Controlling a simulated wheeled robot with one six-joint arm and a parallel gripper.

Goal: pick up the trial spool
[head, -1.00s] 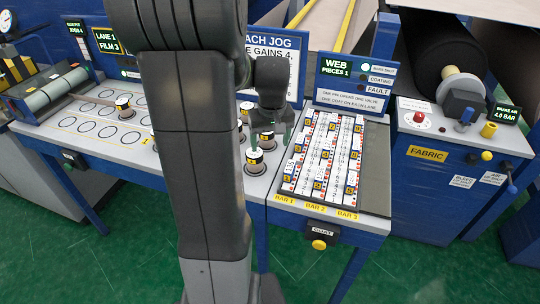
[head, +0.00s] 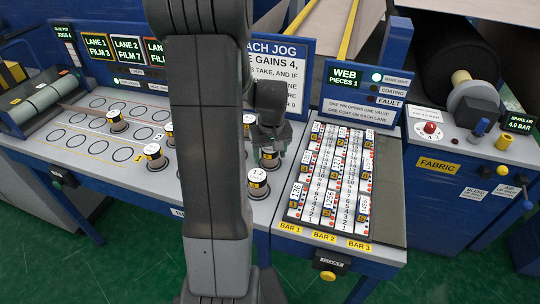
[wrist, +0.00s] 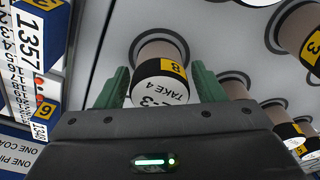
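Several short spools with brown cores and black, white and yellow label bands stand on the grey deck. My gripper (head: 270,153) is open over one spool (head: 269,160), its green fingers on either side. In the wrist view that spool (wrist: 160,86) stands between the fingers, with a yellow patch and a white top reading "TAKE 4"; narrow gaps show beside it. Another spool (head: 257,184), marked "12", stands just in front. More spools stand to the left (head: 155,157) and further back (head: 117,120). No label I can read names the trial spool.
A rack of numbered white strips (head: 330,185) lies close right of the gripper, with a "WEB PIECES 1" sign (head: 366,92) behind it. A jog sign (head: 281,70) stands behind the gripper. My arm hides part of the middle.

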